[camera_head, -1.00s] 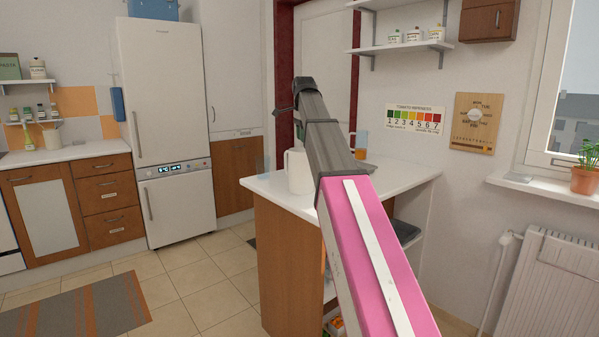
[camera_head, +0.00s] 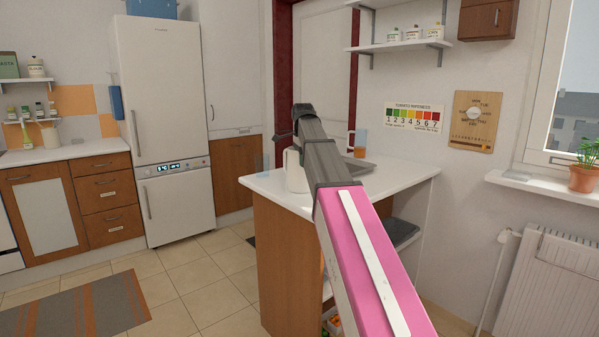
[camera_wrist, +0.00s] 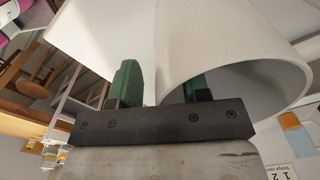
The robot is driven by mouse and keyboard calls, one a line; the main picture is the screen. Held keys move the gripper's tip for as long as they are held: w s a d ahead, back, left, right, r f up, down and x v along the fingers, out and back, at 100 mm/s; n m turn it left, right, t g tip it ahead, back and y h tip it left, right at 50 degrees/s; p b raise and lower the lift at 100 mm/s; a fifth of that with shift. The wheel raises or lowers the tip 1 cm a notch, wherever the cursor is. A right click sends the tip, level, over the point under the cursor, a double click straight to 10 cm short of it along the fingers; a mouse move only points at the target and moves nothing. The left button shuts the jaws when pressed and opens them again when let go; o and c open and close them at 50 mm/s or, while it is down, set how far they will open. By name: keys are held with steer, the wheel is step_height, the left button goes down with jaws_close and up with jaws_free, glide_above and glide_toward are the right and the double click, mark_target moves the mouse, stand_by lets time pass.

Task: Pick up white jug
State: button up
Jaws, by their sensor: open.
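The white jug (camera_head: 296,178) stands on the white counter, with its handle on the left side. My arm hides its right part. In the wrist view the jug (camera_wrist: 215,35) fills the upper middle, very close, with a round opening to the right. My gripper (camera_wrist: 162,82) is open, its two green fingers apart and right at the jug. The left finger shows in front of the white surface. The right finger is partly covered by the jug's edge. I cannot tell whether either finger touches it. In the head view the gripper is hidden behind my arm.
The white counter (camera_head: 400,178) also holds a grey tray-like object (camera_head: 356,166) and an orange-filled glass (camera_head: 361,142), right of my arm. A clear glass (camera_head: 262,163) is at the left edge. Wall shelves (camera_head: 400,47) hang behind.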

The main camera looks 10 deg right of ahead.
jaws_close()
stand_by(1.4)
